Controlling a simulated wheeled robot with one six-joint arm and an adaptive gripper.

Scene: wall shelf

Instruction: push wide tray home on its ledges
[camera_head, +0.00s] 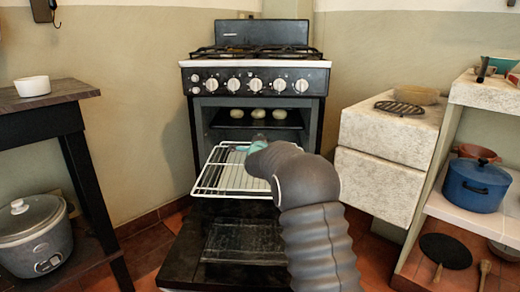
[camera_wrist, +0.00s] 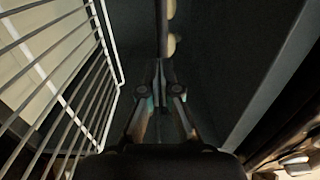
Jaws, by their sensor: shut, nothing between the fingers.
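The wide tray (camera_head: 232,124) is dark and sits inside the open oven. It carries several pale round buns (camera_head: 256,113), in a row. In the wrist view, the tray's edge (camera_wrist: 162,30) shows as a thin upright line, with two buns (camera_wrist: 171,45) just right of it. My gripper (camera_head: 258,138) is in front of the oven opening, below the tray in the picture and partly hidden by my arm. In the wrist view my gripper (camera_wrist: 160,66) is shut and empty, its fingertips close to the tray's edge. I cannot tell whether they touch. The ledges are not clear.
A white wire rack (camera_head: 218,180) sticks out of the oven below the tray, beside my gripper; it fills the left of the wrist view (camera_wrist: 75,90). The open oven door (camera_head: 245,240) lies below. A stone block (camera_head: 380,185) stands right and a dark table (camera_head: 45,97) left.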

